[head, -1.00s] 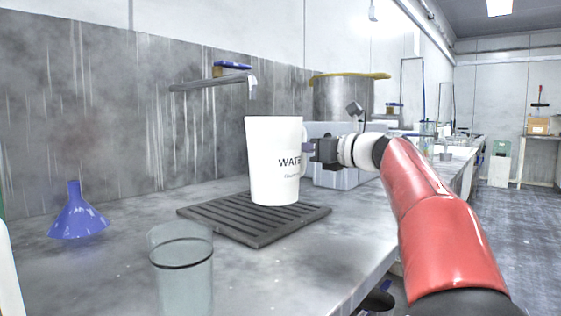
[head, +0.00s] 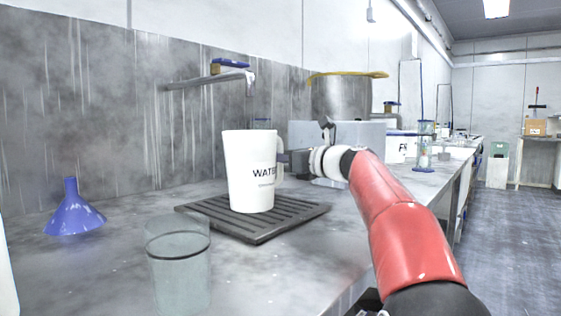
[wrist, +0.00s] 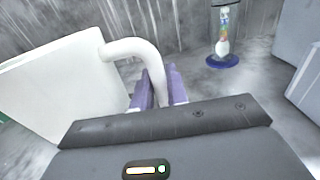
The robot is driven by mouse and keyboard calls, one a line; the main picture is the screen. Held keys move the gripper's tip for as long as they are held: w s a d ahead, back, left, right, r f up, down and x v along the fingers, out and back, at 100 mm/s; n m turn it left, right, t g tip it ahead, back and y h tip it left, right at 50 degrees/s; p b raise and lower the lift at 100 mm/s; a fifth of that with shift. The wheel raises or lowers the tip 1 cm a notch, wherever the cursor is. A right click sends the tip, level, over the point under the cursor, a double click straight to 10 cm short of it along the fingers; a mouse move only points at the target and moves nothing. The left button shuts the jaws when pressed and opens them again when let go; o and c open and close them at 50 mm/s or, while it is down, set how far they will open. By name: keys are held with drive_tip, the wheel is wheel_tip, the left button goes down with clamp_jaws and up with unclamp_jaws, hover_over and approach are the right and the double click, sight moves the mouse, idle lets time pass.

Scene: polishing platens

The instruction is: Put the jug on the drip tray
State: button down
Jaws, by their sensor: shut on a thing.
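The white jug (head: 248,175) with dark lettering is upright at the drip tray in the head view. The dark slatted drip tray (head: 292,222) lies on the bench under it. The jug's base overlaps the slats; I cannot tell whether it touches them. My gripper (head: 284,160) comes from the right and is shut on the jug's handle. In the wrist view the purple fingers (wrist: 160,90) close around the lower part of the white handle (wrist: 135,48), with the jug's body (wrist: 55,85) at the left.
A clear glass beaker (head: 178,270) stands in front of the tray, and a blue funnel (head: 74,212) stands to the left. A tap (head: 212,79) juts from the wall above. A large pot (head: 340,98) and a grey box (head: 360,135) stand behind my gripper.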

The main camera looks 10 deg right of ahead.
drive_tip(key=c, duration=1.4)
unclamp_jaws()
drive_tip(key=v, duration=1.2)
drive_tip(key=shift+b, duration=0.4)
